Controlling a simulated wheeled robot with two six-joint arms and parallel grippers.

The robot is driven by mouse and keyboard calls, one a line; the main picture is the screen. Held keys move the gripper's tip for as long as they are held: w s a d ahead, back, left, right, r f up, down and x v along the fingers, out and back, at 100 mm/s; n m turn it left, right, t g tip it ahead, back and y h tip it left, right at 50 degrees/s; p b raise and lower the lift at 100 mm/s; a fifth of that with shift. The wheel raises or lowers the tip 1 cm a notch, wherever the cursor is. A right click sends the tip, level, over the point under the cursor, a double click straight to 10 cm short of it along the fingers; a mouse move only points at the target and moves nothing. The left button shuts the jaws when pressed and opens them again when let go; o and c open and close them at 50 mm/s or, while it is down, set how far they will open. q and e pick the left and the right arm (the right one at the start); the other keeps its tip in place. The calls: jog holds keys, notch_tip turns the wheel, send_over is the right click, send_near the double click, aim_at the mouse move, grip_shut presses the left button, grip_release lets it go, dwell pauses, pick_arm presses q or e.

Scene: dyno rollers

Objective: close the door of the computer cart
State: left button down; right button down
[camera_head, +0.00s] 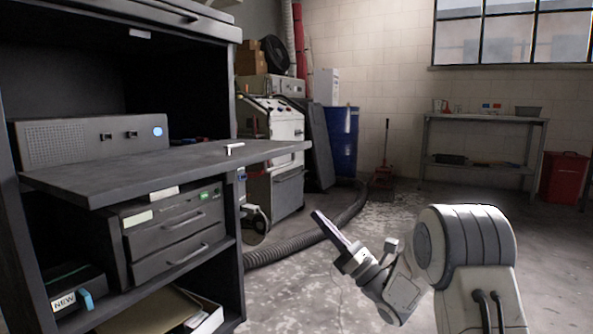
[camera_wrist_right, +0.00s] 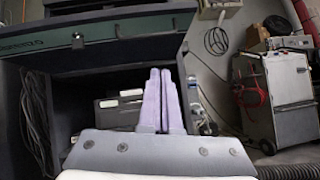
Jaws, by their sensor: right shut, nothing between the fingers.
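The computer cart (camera_head: 228,290) is a tall dark grey cabinet at the left of the head view. A flat dark panel (camera_head: 110,178), likely its door, stands out level from the cart's middle, with a small white handle (camera_head: 234,148) on top. The cart also shows in the wrist view (camera_wrist_right: 45,50). My right gripper (camera_head: 320,216) is shut and empty, to the right of the cart and lower than the panel, apart from it. Its two pale fingers (camera_wrist_right: 160,78) point toward the cart in the wrist view. My left gripper is out of view.
Drawer units (camera_head: 175,238) sit inside the cart under the panel. A wheeled machine (camera_head: 285,125), a thick black hose (camera_head: 290,252) and a blue barrel (camera_head: 342,140) stand behind. A metal table (camera_head: 480,119) is at the back right. The middle floor is clear.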

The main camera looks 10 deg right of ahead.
jog(key=w+a+r+n+g+y, duration=0.2)
jog(key=a+r+n+y, duration=0.1)
jog(key=r, duration=0.9)
jog(key=a+n+p, duration=0.1)
jog(key=a, duration=0.1)
jog(key=shift+a+n, duration=0.3)
jog(key=shift+a, duration=0.05)
jog(key=shift+w, duration=0.1)
